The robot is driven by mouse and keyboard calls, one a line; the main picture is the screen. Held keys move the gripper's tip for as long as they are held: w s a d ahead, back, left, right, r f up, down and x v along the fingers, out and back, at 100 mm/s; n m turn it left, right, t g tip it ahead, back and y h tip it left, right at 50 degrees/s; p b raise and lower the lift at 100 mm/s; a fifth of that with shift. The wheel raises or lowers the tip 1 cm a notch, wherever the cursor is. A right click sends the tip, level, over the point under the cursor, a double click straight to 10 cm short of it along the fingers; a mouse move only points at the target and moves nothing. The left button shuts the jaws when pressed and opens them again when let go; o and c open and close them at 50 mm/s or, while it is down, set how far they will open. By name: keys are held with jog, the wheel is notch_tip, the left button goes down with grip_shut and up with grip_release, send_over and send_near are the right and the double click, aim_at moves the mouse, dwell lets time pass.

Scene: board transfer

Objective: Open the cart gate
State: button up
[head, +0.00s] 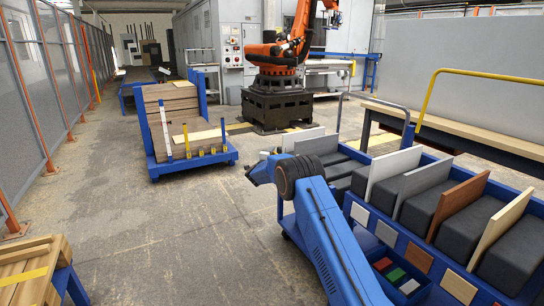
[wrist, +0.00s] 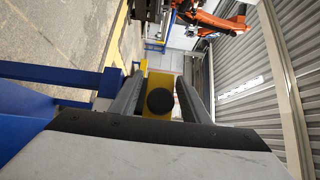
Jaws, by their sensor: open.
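A blue cart (head: 150,170) stands left of the middle in the head view. It carries a stack of brown boards (head: 183,108) and has upright posts (head: 166,128) along its front edge, some yellow, one blue and white. I cannot tell which part of it is the gate. In the wrist view my gripper (wrist: 157,88) is open. A yellow piece with a round black knob (wrist: 160,101) shows between its fingers; I cannot tell whether they touch it. Blue bars (wrist: 50,72) lie at the left there. The gripper's fingers cannot be made out in the head view.
A blue rack (head: 410,245) with dark blocks and upright boards fills the right of the head view. An orange robot arm (head: 285,50) stands on a dark base behind. A mesh fence (head: 60,60) runs along the left. Floor (head: 185,235) is clear in front of the cart.

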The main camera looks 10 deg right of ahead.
grip_shut()
jog(key=s+a+n+t+y, duration=0.1)
jog(key=s+a+n+y, duration=0.45)
jog(key=s+a, duration=0.75)
jog(key=s+a+n+y, duration=0.3)
jog(key=s+a+y, duration=0.6)
jog(key=a, duration=0.6)
jog(key=s+a+n+g+y, duration=0.2)
jog(key=s+n+g+y, duration=0.1)
jog(key=s, duration=1.4)
jog(key=s+a+n+g+y, duration=0.2)
jog(key=s+n+g+y, duration=0.2)
jog(key=s, duration=1.3)
jog(key=shift+a+n+y, duration=0.25)
jog(key=shift+n+y, duration=0.2)
jog(key=shift+y, duration=0.4)
